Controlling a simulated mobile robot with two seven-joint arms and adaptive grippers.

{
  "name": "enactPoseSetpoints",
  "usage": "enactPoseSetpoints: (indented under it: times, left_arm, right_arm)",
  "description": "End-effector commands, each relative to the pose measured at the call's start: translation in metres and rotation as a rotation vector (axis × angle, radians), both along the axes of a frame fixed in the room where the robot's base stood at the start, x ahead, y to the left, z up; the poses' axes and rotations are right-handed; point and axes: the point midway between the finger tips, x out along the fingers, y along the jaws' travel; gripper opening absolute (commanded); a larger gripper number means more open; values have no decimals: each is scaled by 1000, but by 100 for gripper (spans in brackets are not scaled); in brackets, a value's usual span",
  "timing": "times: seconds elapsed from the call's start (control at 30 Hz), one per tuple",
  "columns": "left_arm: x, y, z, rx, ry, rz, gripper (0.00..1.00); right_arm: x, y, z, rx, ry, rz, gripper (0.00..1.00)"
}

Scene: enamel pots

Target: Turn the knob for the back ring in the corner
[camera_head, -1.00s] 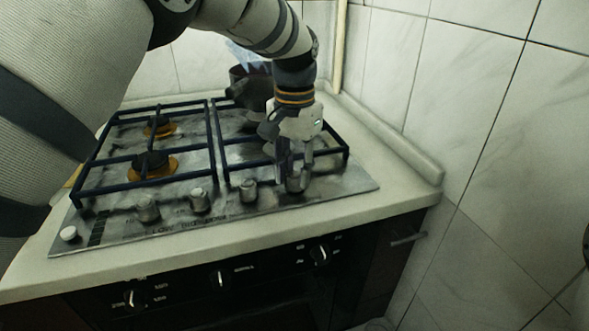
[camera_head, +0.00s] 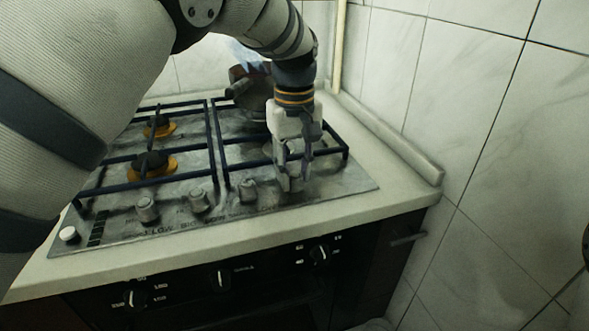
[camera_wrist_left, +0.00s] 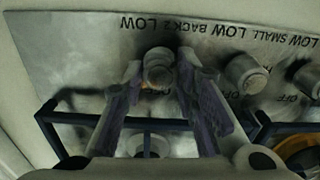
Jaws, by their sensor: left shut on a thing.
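The knob at the right end of the hob's front row (camera_wrist_left: 158,72) is a short round metal knob beside the "BACK2 LOW" lettering in the left wrist view. My left gripper (camera_head: 293,184) points down over it, with one finger on each side, shut on the knob. In the head view the fingers mostly hide this knob. The steel hob (camera_head: 345,186) lies in the corner of the white counter. My right gripper is not in view.
Several other knobs, such as the neighbouring one (camera_head: 247,190), stand to the left. Dark pan grates (camera_head: 215,145) rise just behind the knobs. A dark pot (camera_head: 250,84) stands at the back, partly behind my arm. A tiled wall (camera_head: 470,110) bounds the right side.

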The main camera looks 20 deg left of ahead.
Motion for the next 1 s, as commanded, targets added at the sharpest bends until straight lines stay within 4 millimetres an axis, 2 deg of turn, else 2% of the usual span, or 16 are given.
enactPoseSetpoints:
  times: [0.5, 1.0]
  left_arm:
    - [0, 0, -1, 2, 2, 459, 0]
    - [0, 0, 0, 1, 1, 690, 0]
  right_arm:
    - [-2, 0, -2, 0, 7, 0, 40]
    - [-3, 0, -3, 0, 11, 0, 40]
